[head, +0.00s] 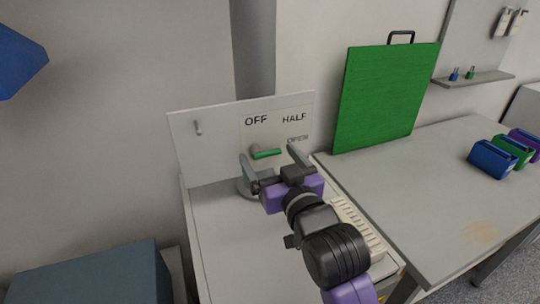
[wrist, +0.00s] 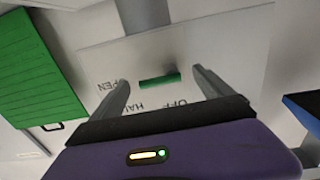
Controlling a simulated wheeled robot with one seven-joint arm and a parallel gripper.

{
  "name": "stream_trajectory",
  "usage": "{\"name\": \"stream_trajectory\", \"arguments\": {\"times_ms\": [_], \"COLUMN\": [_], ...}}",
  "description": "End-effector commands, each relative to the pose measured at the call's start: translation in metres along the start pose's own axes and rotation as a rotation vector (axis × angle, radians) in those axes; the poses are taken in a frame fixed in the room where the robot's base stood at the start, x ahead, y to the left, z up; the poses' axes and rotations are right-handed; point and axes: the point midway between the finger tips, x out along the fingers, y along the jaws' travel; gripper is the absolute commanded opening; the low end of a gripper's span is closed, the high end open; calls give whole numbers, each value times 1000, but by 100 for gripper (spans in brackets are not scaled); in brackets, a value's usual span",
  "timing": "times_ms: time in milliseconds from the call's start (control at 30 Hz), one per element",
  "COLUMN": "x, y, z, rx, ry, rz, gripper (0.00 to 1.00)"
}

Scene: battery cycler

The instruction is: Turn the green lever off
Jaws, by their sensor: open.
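The green lever (head: 266,153) is on an upright white panel (head: 182,140) marked OFF, HALF and OPEN. In the head view it lies nearly level, below the OFF and HALF labels. It also shows in the wrist view (wrist: 159,80), ahead of my fingers and roughly midway between them. My gripper (head: 268,157) is open, its two fingers spread to either side of the lever; it also shows in the wrist view (wrist: 160,83). No contact with the lever is visible. The lever's pivot is hard to make out.
A green board (head: 385,97) with a black handle leans on the wall at the right. Blue, green and purple holders (head: 491,159) stand on the right-hand table (head: 420,200). A ribbed white strip (head: 358,228) lies beside my arm. A blue-grey box (head: 90,275) is at lower left.

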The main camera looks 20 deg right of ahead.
Motion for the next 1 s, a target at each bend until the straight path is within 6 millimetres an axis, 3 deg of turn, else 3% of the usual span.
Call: {"name": "stream_trajectory", "arguments": {"times_ms": [300,600,633,1000], "x": [3,3,3,3], "y": [0,0,0,0], "z": [0,0,0,-3], "rx": [0,0,0,-73], "ry": [1,1,1,1], "rz": [0,0,0,0], "gripper": [90,31,28,28]}}
